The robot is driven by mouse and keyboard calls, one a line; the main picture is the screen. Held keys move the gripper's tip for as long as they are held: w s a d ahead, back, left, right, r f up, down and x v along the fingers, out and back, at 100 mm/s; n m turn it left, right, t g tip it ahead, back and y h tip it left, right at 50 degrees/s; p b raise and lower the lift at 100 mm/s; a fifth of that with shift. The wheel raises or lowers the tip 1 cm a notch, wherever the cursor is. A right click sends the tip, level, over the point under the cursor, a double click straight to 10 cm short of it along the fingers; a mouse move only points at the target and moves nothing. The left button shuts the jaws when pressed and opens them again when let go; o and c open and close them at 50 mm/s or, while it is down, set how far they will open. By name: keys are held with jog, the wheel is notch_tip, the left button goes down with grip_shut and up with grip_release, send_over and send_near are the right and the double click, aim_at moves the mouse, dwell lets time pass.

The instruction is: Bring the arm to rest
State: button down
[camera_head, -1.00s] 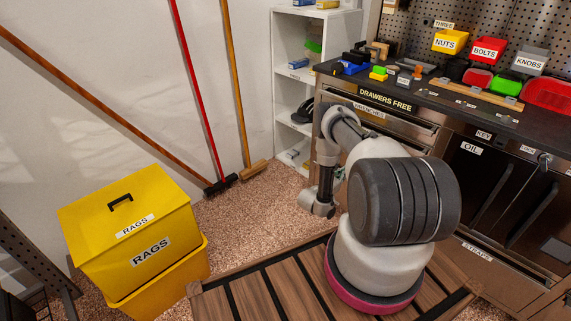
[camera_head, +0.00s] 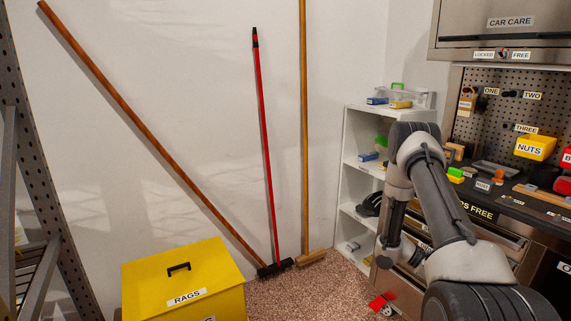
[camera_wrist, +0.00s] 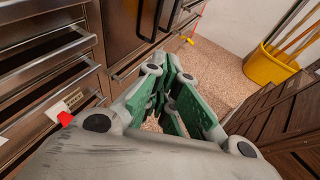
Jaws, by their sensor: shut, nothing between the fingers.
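My arm (camera_head: 436,198) is in the right part of the head view, folded over with its forearm beside the workbench and its wrist (camera_head: 388,252) hanging low in front of the drawers. My gripper (camera_wrist: 170,76) shows in the wrist view, with its green and grey finger links drawn together and nothing between them. In the head view its fingers are too small and partly hidden to tell apart. A small red piece (camera_head: 379,302) shows at its lower end, and a red piece (camera_wrist: 66,118) also shows beside its base in the wrist view.
Steel drawer fronts (camera_wrist: 45,60) stand close on the left in the wrist view. A workbench (camera_head: 490,214) and white shelf (camera_head: 346,200) are at the right in the head view. The yellow rags bin (camera_head: 185,275) and brooms (camera_head: 266,150) stand left. Speckled floor (camera_head: 305,290) between is clear.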

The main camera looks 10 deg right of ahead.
jog(key=s+a+r+m+t+y, duration=0.3)
jog(key=a+r, duration=0.6)
jog(key=r, duration=0.4)
jog(key=s+a+r+m+t+y, duration=0.3)
jog(key=s+a+r+t, duration=0.2)
jog(key=a+r, duration=0.5)
jog(key=s+a+r+m+t+y, duration=0.3)
jog(key=a+r+t, duration=0.3)
jog(key=a+r, duration=0.4)
notch_tip(320, 180, up, 7)
jog(key=shift+s+f+y, duration=0.2)
jog(key=shift+s+y, duration=0.4)
jog(key=shift+s, duration=0.05)
